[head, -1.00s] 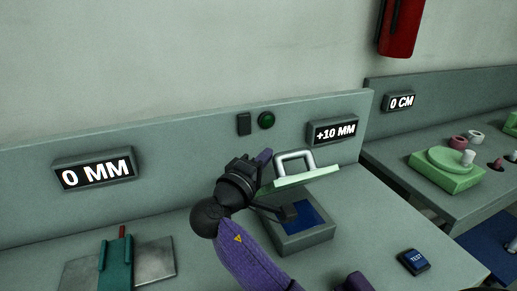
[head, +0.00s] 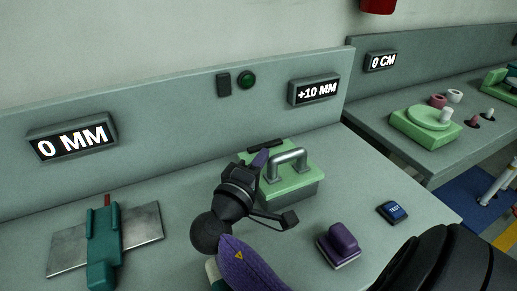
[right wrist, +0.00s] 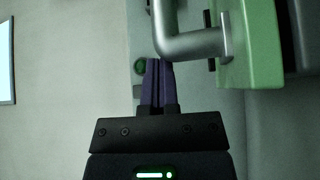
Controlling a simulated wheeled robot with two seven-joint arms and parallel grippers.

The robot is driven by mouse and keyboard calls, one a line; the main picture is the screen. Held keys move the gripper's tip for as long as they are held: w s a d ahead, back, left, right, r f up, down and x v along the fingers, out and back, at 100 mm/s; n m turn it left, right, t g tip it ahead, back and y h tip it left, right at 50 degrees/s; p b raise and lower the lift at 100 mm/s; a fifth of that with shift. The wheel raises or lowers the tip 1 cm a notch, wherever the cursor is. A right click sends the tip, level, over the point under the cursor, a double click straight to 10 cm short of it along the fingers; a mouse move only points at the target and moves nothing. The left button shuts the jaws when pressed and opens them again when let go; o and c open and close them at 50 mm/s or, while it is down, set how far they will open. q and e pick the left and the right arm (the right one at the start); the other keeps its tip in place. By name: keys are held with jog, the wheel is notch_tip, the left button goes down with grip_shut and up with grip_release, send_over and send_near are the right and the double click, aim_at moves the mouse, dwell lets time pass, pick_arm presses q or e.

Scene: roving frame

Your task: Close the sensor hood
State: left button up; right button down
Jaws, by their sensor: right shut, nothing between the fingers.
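The sensor hood (head: 303,185) is a green lid with a grey bar handle (head: 290,160). It lies down over its grey box (head: 300,197) in the head view, and the blue inside of the box is hidden. My right gripper (head: 261,158) is at the left side of the hood, its purple fingers shut and empty. In the right wrist view the shut fingers (right wrist: 159,80) are beside the handle (right wrist: 190,43) and the green hood (right wrist: 252,45); I cannot tell whether they touch. My left gripper is not in view.
A purple block (head: 338,245) and a blue button (head: 393,212) stand right of the box. A teal slide (head: 103,240) on a metal plate is at left. Displays (head: 314,90) and a green lamp (head: 247,80) are on the back panel. The bench between slide and gripper is clear.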

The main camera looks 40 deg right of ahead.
jog(key=shift+s+f, duration=0.1)
jog(key=shift+f, duration=0.15)
